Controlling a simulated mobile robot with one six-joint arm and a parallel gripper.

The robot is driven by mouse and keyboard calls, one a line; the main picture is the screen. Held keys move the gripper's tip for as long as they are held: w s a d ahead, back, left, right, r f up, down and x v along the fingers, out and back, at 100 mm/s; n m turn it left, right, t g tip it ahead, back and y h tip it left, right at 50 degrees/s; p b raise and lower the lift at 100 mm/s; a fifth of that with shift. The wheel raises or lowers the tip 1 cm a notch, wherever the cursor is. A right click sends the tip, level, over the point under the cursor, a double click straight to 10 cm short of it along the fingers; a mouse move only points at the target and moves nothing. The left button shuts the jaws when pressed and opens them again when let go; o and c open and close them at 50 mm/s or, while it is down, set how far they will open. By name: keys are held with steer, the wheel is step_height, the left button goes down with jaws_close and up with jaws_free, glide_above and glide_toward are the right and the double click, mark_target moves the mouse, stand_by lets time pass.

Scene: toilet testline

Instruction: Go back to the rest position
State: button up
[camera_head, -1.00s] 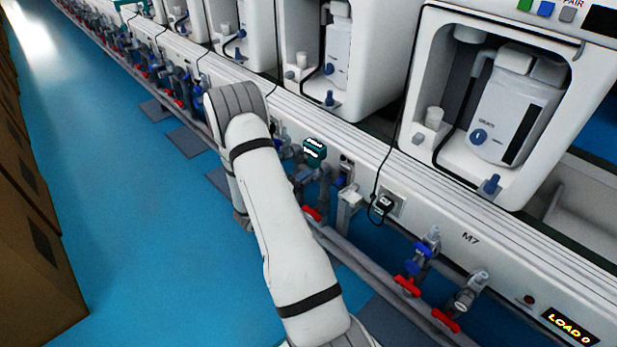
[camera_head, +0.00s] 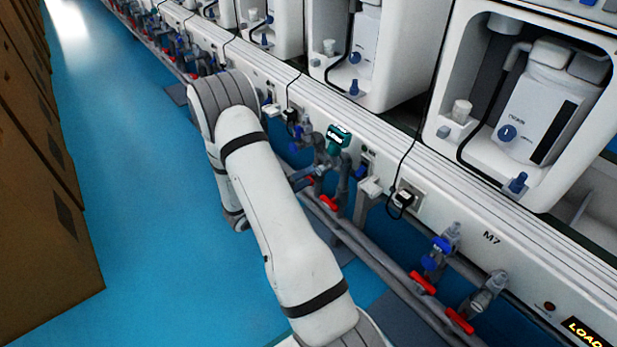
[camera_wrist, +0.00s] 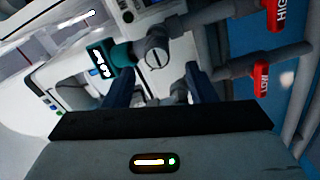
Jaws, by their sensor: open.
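My gripper (camera_wrist: 160,84) is open in the wrist view, with its two dark blue fingers apart and nothing visibly held between them. A grey pipe fitting with a slotted round end (camera_wrist: 156,58) shows just beyond the fingertips; I cannot tell whether they touch it. A teal meter with a lit display (camera_wrist: 104,66) is beside that fitting, and it also shows in the head view (camera_head: 338,136). In the head view my white arm reaches out along the line, and most of my gripper is hidden behind it.
Red valve handles (camera_head: 423,282) and grey pipes run below the white bench rail. A black plug with a cable (camera_head: 403,200) sits in the rail. White test booths (camera_head: 540,110) stand behind. Brown boxes (camera_head: 45,200) line the left; blue floor (camera_head: 150,220) is clear between.

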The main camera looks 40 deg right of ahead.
stand_by(0.3)
steer(key=shift+r, duration=0.1)
steer(key=s+a+r+m+g+y+p, duration=0.1)
steer(key=s+a+r+g+y+p, duration=0.2)
steer(key=r+p, duration=0.5)
steer(key=s+a+r+g+y+p, duration=0.15)
steer(key=s+r+p, duration=0.3)
steer(key=r, duration=0.75)
steer(key=s+a+r+m+g+y+p, duration=0.15)
steer(key=s+r+y+p, duration=0.35)
steer(key=r, duration=0.6)
steer(key=s+a+r+n+t+y+p, duration=0.2)
steer(key=a+r+p, duration=0.6)
steer(key=r, duration=0.4)
steer(key=s+a+r+n+t+y+p, duration=0.3)
steer(key=s+a+r+t+y+p, duration=0.1)
steer(key=a+r+p, duration=0.5)
step_height(320, 180, up, 4)
steer(key=shift+s+a+f+t+y+p, duration=0.3)
steer(key=shift+t+y+p, duration=0.4)
steer(key=shift+y+p, duration=0.45)
steer(key=shift+d, duration=0.1)
steer(key=shift+c, duration=0.5)
